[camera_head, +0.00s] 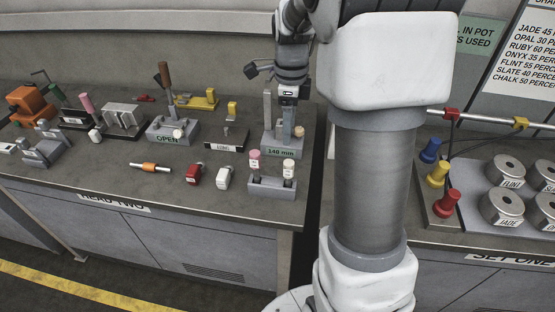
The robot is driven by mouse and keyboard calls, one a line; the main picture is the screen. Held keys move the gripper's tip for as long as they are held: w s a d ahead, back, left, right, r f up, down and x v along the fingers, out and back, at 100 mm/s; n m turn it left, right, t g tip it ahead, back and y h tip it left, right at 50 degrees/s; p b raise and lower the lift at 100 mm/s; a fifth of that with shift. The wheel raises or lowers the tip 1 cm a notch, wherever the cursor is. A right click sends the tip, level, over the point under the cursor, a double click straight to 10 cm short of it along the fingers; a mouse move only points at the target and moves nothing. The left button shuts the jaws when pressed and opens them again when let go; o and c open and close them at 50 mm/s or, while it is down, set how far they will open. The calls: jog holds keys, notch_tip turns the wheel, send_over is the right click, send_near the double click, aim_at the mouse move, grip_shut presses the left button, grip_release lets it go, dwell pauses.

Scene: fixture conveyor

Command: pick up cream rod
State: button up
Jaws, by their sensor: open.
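A cream-topped rod (289,169) stands upright in the right hole of a small grey two-hole rack (272,188) near the table's front right. A pink-topped rod (254,158) stands in the left hole. My gripper (286,118) points down behind the rack, over or beside the block marked 146 mm (281,153). It is open and apart from the cream rod. The fingers blend with the grey uprights there, so I cannot tell whether they touch the block.
A red block (194,173), a white block (224,177) and an orange-banded rod (151,167) lie left of the rack. Several fixtures stand behind, including one marked OPEN (165,140). Marked pots (502,207) stand on the right table. The front table edge is mostly clear.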

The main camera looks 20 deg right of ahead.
aim_at(288, 162)
notch_tip(288, 162, down, 12)
jog(key=shift+r, duration=0.15)
jog(key=shift+s+d+f, duration=0.1)
jog(key=shift+f, duration=2.65)
grip_shut()
